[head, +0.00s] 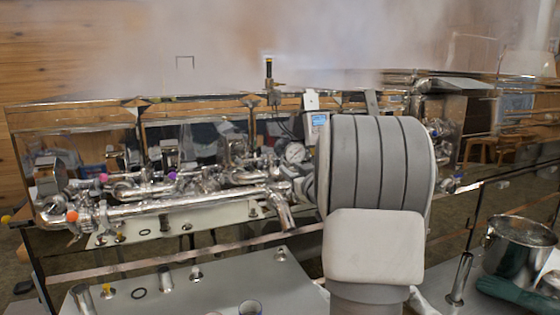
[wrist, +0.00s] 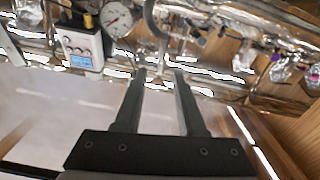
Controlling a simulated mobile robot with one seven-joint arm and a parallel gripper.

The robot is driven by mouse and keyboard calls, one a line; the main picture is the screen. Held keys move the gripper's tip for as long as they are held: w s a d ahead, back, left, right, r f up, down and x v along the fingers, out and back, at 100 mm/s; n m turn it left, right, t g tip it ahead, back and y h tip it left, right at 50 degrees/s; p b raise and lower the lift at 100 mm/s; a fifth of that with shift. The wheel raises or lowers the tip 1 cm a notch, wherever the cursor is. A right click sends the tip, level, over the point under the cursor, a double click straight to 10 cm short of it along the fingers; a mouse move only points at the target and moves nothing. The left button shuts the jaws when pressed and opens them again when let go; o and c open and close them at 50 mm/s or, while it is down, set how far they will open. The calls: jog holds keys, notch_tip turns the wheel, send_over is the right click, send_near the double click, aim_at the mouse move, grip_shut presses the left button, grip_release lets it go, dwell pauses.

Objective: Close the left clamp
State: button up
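A shiny steel pipe assembly (head: 170,205) with several fittings and small coloured knobs runs along the front of the evaporator in the head view. An orange knob (head: 71,216) sits at its left end, with a purple one (head: 171,175) further right. I cannot tell for sure which fitting is the left clamp, or whether it is open. In the wrist view my gripper (wrist: 160,75) has its two dark fingers apart with nothing held between them. Steel pipes lie beyond the fingertips. In the head view my gripper is hidden behind my own arm.
A box with a blue display (head: 318,120) and a round gauge (head: 295,153) are near my arm; in the wrist view they are the box (wrist: 82,48) and gauge (wrist: 117,20). A steel pot (head: 515,250) stands at right. Steam covers the top.

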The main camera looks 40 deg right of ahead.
aim_at(284, 163)
jog(key=x, duration=0.8)
jog(key=shift+p, duration=0.4)
grip_shut()
dwell(0.9)
